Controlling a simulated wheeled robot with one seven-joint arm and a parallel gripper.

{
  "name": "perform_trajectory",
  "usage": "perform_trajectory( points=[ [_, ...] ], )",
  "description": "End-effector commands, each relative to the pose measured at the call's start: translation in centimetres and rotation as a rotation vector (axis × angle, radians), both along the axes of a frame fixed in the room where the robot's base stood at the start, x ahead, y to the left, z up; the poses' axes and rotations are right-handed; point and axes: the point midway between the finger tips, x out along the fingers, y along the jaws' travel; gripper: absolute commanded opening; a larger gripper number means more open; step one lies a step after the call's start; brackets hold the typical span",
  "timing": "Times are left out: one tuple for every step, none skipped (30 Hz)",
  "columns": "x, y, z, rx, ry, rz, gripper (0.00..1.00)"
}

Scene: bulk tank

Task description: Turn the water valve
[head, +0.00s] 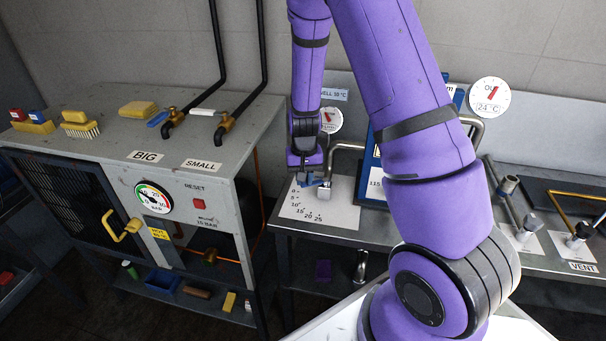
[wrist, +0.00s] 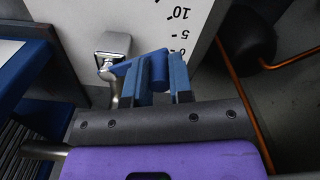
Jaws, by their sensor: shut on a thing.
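The water valve has a grey metal body (head: 323,192) standing on the white scale plate (head: 290,207), which is marked from 0 to 25. In the wrist view its grey body (wrist: 113,45) is at upper left, with a blue lever (wrist: 127,66) reaching right from it. My gripper (head: 309,179) is at the valve, pointing down from above. In the wrist view my gripper (wrist: 161,80) has its two blue fingers on either side of the lever's upright end, shut on it. In the head view my gripper hides most of the lever.
A grey pressure washer cabinet (head: 270,108) with brushes on top stands at left. A curved steel pipe (head: 345,147) and a blue-framed panel (head: 372,170) are close to the right of the valve. More levers (head: 523,232) stand farther right.

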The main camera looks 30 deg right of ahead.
Motion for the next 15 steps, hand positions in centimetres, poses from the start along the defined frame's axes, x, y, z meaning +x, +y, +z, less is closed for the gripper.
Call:
perform_trajectory(
  points=[
    [-0.30,-0.01,0.03,0.001,0.000,0.034,0.00],
    [-0.41,0.01,0.03,0.001,0.000,0.052,0.00],
    [-0.51,0.05,0.03,0.000,0.000,0.068,0.00],
    [-0.54,0.06,0.03,0.000,0.000,0.076,0.00],
    [-0.56,0.07,0.02,0.000,0.000,0.080,0.00],
    [-0.56,0.08,0.02,0.000,0.000,0.081,0.00],
    [-0.55,0.09,0.02,0.000,0.000,0.081,0.00],
    [-0.55,0.09,0.02,0.000,0.000,0.080,0.00],
    [-0.54,0.09,0.02,0.000,0.000,0.080,0.00],
    [-0.54,0.09,0.02,0.000,0.000,0.079,0.00],
    [-0.54,0.09,0.02,0.000,0.000,0.079,0.00],
    [-0.54,0.09,0.02,0.000,0.000,0.079,0.23],
    [-0.54,0.10,0.02,0.000,0.000,0.079,0.30],
    [-0.53,0.09,0.02,0.000,0.000,0.079,0.37],
    [-0.53,0.09,0.02,0.000,0.000,0.078,0.46]
  ],
)
